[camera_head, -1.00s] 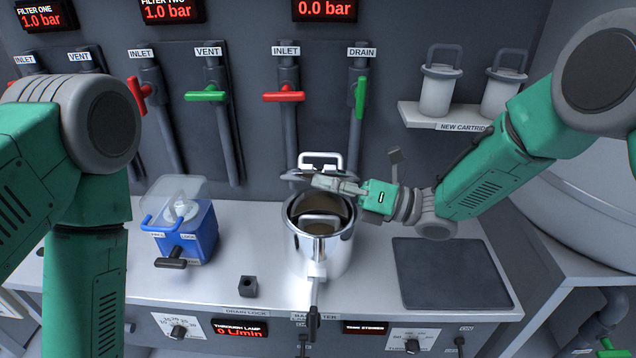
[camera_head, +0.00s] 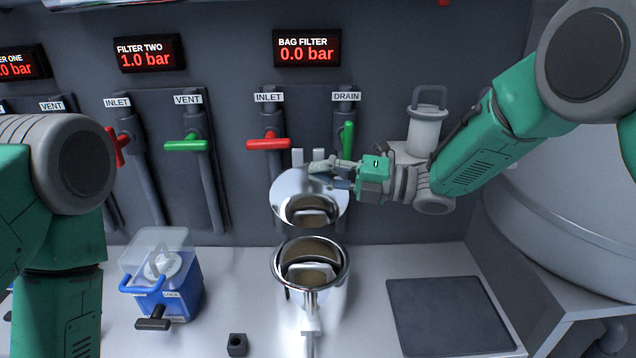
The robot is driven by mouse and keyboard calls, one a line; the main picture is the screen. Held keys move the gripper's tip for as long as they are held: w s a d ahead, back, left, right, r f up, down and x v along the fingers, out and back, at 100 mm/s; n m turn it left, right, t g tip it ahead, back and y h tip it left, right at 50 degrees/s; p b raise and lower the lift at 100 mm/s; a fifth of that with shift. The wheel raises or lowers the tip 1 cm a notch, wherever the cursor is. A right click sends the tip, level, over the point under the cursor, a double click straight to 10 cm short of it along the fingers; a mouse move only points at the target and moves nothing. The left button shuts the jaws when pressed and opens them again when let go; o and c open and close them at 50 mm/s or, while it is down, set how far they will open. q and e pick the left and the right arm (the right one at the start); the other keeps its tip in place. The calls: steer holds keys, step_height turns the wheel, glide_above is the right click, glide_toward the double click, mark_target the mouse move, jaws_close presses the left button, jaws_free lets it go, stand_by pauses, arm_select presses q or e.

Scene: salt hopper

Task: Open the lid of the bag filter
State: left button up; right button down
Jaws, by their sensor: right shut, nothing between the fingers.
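The bag filter is a shiny metal pot (camera_head: 339,284) on the white bench. Its round mirror-like lid (camera_head: 285,190) stands tilted up behind the pot, with its underside facing me, so the pot's mouth is uncovered. A basket with a handle shows inside the mouth. My right gripper (camera_head: 318,166) is shut and empty, at the upper edge of the lid; whether it touches the lid I cannot tell.
A blue box (camera_head: 183,297) with a clear cover stands left of the pot, and a small black block (camera_head: 237,345) lies in front. A dark mat (camera_head: 450,315) lies to the right. Red (camera_head: 268,144) and green (camera_head: 347,140) valve handles are on the wall behind. The bag filter display (camera_head: 307,48) reads 0.0 bar.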

steer(key=shift+w+a+r+b, duration=0.1)
steer(key=shift+w+a+b, duration=0.15)
steer(key=shift+w, duration=0.2)
steer(key=shift+w+a+r+b, duration=0.1)
steer(key=shift+w+a, duration=0.25)
steer(key=shift+w, duration=0.1)
steer(key=shift+d, duration=0.35)
steer(key=shift+r, duration=0.15)
